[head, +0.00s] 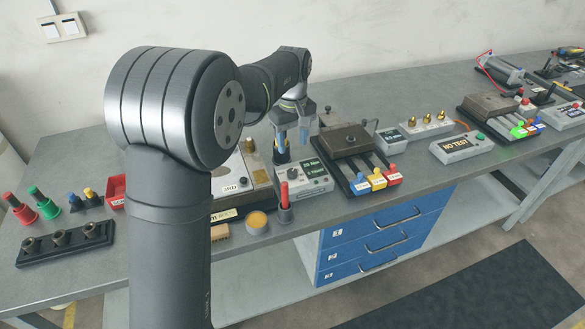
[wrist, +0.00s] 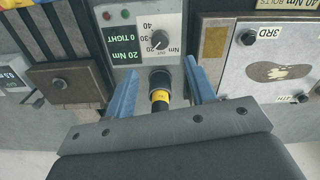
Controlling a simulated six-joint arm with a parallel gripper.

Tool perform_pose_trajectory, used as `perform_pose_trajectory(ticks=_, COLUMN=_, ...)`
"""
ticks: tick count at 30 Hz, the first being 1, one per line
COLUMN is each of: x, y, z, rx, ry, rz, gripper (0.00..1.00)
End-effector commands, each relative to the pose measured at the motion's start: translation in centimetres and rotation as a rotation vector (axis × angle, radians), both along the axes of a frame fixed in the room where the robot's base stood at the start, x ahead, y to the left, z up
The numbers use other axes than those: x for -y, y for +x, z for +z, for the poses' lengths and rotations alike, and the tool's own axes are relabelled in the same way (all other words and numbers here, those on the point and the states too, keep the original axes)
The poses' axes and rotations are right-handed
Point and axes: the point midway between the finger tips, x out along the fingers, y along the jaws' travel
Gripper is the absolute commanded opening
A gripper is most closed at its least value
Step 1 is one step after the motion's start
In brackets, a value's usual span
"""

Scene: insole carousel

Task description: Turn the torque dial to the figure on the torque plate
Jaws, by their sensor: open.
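The torque dial (wrist: 160,39) is a dark round knob on the grey torque box (wrist: 172,18); the figures 20, 30 and 40 surround it. Its pointer is too small to read. The box's green display (wrist: 123,46) reads 20 Nm and 0 TIGHT; the box also shows in the head view (head: 318,185). The plate (wrist: 282,4) with 40 Nm BOLTS is partly cut off in the wrist view. My gripper (wrist: 160,78) is open. Its blue fingers straddle a black tool with a yellow band (wrist: 160,96), with gaps on both sides. The dial lies beyond the fingertips.
A fixture with an insole picture (wrist: 275,71) stands beside the box. A brown-topped press (head: 347,140) with coloured buttons is on the other side. A red-handled tool (head: 285,198) stands in front of the box. A NO TEST box (head: 460,146) is farther right.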

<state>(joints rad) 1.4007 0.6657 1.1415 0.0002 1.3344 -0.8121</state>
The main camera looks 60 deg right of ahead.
Motion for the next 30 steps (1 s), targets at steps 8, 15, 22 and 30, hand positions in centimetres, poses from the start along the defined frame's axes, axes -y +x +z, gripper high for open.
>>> perform_pose_trajectory(ticks=8, x=-0.1, y=0.0, z=-6.2, rx=-0.001, ry=0.003, rz=0.0, gripper=0.5)
perform_pose_trajectory(ticks=15, x=-0.1, y=0.0, z=-9.5, rx=-0.001, ry=0.001, rz=0.0, gripper=0.5)
perform_pose_trajectory(ticks=22, x=0.0, y=0.0, z=-10.3, rx=0.0, ry=-0.002, rz=0.0, gripper=0.5)
perform_pose_trajectory(ticks=30, x=0.0, y=0.0, z=-10.3, rx=0.0, ry=-0.002, rz=0.0, gripper=0.35)
